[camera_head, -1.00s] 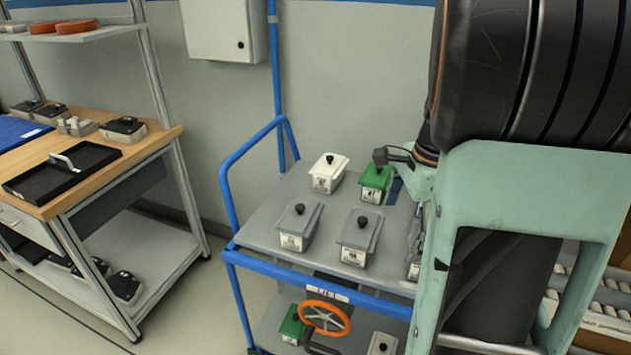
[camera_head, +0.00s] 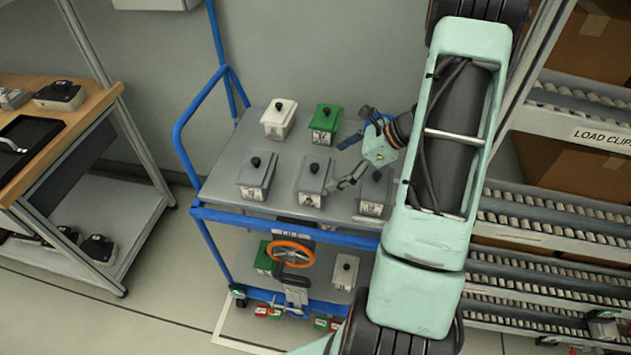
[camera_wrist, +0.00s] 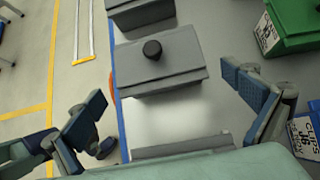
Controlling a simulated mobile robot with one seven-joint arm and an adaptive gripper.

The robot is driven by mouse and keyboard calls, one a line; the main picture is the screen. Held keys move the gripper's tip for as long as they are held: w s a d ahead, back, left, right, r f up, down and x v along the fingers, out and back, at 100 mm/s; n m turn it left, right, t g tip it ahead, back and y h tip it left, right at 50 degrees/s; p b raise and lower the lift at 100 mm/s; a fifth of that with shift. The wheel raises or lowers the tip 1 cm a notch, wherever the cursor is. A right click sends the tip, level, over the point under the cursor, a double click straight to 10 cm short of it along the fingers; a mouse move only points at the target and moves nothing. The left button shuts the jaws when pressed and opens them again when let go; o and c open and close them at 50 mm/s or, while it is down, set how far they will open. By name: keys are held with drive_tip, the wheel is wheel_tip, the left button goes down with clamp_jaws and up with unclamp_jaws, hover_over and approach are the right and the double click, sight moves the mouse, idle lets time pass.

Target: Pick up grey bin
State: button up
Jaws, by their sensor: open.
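Three grey bins with black knobs stand in the front row on the cart top: the left bin (camera_head: 252,180), the middle bin (camera_head: 312,182) and the right bin (camera_head: 374,196). My gripper (camera_head: 346,162) is open and empty above the cart, pointing left, just right of the middle bin. In the wrist view, the middle bin (camera_wrist: 165,72) lies ahead between the spread fingers (camera_wrist: 166,90), with no contact visible. The left bin (camera_wrist: 140,14) is beyond it. A grey edge, apparently the right bin (camera_wrist: 183,146), shows below, mostly hidden.
A white bin (camera_head: 278,122) and a green bin (camera_head: 325,124) stand in the back row; the green one also shows in the wrist view (camera_wrist: 292,28). The cart has a blue handle rail (camera_head: 205,107). A roller rack (camera_head: 560,225) stands right, a workbench (camera_head: 80,105) left.

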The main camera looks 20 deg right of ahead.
sight(319, 173)
drive_tip(key=x, duration=0.3)
drive_tip(key=p+x, duration=0.1)
drive_tip(key=x, duration=0.3)
drive_tip(key=shift+w+a, duration=0.1)
drive_tip(key=shift+a, duration=0.25)
drive_tip(key=shift+r, duration=0.1)
drive_tip(key=shift+c, duration=0.4)
drive_tip(key=c, duration=1.4)
drive_tip(key=shift+o, duration=0.2)
wheel_tip(319, 173, up, 10)
drive_tip(key=shift+r, duration=0.1)
drive_tip(key=a+r+m+t+h, duration=0.3)
drive_tip(key=a+r+m, duration=0.4)
drive_tip(key=a+r, duration=0.3)
wheel_tip(319, 173, up, 4)
drive_tip(key=shift+w+a+r+m+t+h, duration=0.2)
drive_tip(key=shift+w+a+m+t+h, duration=0.15)
drive_tip(key=shift+h, duration=0.55)
